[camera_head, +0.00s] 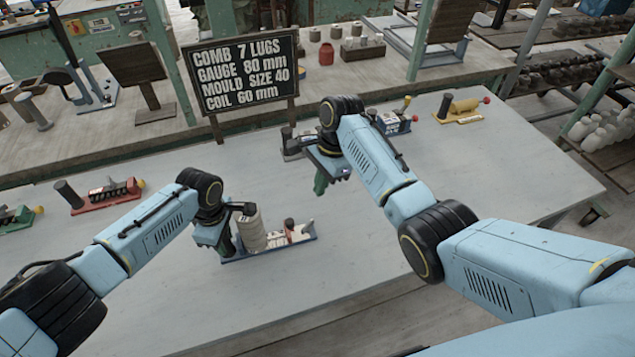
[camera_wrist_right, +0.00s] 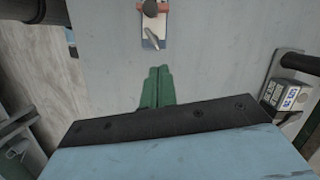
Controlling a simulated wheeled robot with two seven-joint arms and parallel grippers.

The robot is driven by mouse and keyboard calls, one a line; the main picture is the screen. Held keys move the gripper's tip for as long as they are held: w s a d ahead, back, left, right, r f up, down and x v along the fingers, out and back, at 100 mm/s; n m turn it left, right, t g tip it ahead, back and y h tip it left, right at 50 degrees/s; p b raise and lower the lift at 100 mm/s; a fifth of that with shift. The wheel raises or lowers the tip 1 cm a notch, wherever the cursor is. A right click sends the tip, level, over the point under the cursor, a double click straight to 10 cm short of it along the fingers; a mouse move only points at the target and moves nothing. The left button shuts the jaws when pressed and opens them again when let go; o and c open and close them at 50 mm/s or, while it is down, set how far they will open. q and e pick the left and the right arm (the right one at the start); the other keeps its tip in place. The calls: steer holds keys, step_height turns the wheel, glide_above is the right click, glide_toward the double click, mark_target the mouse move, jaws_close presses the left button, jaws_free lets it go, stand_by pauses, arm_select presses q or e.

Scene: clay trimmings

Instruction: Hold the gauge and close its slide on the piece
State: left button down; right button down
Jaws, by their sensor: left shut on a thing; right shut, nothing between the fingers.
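The gauge (camera_head: 278,248) with a dark blue base lies on the table at the centre. A beige cylindrical piece (camera_head: 252,232) stands at its left end. The slide, with a dark knob (camera_head: 289,224) and reddish part, is to the right of the piece, apart from it. My left gripper (camera_head: 232,248) is shut at the gauge's left end; what it grips is largely hidden. My right gripper (camera_head: 320,186) is shut and empty, above the table behind and right of the gauge. In the right wrist view its green fingers (camera_wrist_right: 157,88) are together, and the slide (camera_wrist_right: 153,8) shows at the top.
A sign (camera_head: 243,72) reads gauge 80 mm, among other sizes. Other gauges stand around: red (camera_head: 107,195), yellow (camera_head: 462,110), blue (camera_head: 397,124), and one partly behind my right arm (camera_head: 293,144). The table (camera_head: 330,265) is clear right of the gauge.

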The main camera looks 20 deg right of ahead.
mark_target(290, 228)
steer(key=x, duration=0.7)
steer(key=shift+a+r, duration=0.1)
steer(key=a, duration=0.2)
steer(key=shift+s+a+r, duration=0.1)
steer(key=shift+s+a, duration=0.15)
steer(key=shift+s, duration=0.1)
steer(key=shift+s+a, duration=0.15)
steer(key=shift+a, duration=0.4)
steer(key=a, duration=0.5)
